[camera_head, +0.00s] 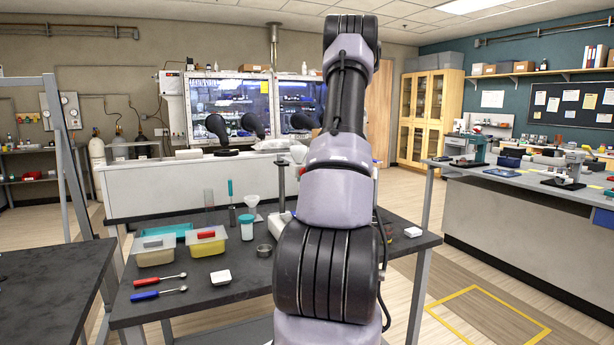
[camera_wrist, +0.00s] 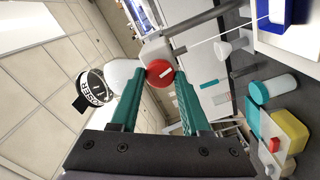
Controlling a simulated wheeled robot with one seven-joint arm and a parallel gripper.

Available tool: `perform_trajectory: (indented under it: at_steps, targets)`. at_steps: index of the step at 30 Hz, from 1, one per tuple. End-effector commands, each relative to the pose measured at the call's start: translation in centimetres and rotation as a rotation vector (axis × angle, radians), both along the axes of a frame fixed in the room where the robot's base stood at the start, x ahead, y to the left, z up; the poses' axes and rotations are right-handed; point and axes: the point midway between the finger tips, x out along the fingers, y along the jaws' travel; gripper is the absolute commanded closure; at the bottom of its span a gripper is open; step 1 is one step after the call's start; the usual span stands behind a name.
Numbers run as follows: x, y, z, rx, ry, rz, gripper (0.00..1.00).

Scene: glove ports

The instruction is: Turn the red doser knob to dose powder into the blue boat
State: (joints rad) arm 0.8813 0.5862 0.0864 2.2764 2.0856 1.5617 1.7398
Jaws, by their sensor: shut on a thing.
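The red doser knob (camera_wrist: 160,72) with a pale stripe across its face shows in the wrist view, between the green fingertips of my gripper (camera_wrist: 161,78). My gripper is shut on the knob. The pale stripe runs slanted in the picture. The blue boat (camera_wrist: 281,14) is in the upper right corner, partly cut off, over a white surface.
Two scoops lie in front.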

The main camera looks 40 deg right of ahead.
Motion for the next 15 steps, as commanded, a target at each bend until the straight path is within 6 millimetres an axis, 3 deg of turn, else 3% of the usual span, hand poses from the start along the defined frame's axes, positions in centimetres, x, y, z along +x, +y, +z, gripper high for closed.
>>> perform_trajectory:
  at_steps: [14,15]
  targets:
    - [-0.09,0.07,-0.21,0.013,0.002,0.001,1.00]
    - [-0.09,0.07,-0.21,0.013,0.002,0.001,0.38]
